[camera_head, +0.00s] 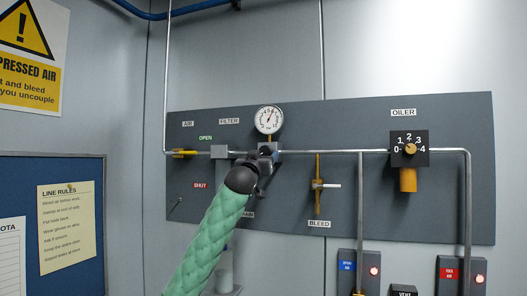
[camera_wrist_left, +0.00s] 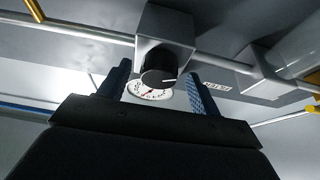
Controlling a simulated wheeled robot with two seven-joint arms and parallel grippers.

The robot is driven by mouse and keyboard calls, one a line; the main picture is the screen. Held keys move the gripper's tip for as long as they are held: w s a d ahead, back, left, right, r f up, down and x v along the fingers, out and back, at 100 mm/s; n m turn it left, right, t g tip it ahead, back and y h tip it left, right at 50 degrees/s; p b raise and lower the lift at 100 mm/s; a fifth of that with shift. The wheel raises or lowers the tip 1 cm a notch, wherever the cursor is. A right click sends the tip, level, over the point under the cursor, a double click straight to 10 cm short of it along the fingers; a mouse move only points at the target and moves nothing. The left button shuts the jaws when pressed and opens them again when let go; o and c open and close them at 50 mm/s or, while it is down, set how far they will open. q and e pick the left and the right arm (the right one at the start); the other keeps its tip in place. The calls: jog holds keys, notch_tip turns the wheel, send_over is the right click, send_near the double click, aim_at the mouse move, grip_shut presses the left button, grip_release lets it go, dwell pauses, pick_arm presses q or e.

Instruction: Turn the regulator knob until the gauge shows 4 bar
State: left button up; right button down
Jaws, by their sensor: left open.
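The round white pressure gauge (camera_head: 268,119) is on the grey panel above the pipe. Its needle leans up and slightly right of vertical; the figures are too small to read. The regulator is below it, mostly hidden in the head view by my left gripper (camera_head: 263,160). In the left wrist view, the black regulator knob (camera_wrist_left: 158,70), with a white mark toward its right side, is under a grey body (camera_wrist_left: 166,25). The open fingers of my left gripper (camera_wrist_left: 159,74) stand either side of the knob, with gaps visible. The gauge shows behind it, partly covered. My right gripper is out of view.
The panel also carries a yellow-handled air valve (camera_head: 184,153), a bleed valve (camera_head: 318,184) and an oiler dial (camera_head: 409,148). A steel pipe (camera_head: 340,151) runs across it. A notice board (camera_head: 50,178) is at left.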

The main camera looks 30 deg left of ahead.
pick_arm(q)
jog(key=shift+w+r, duration=0.1)
jog(key=shift+w, duration=0.2)
jog(key=c, duration=1)
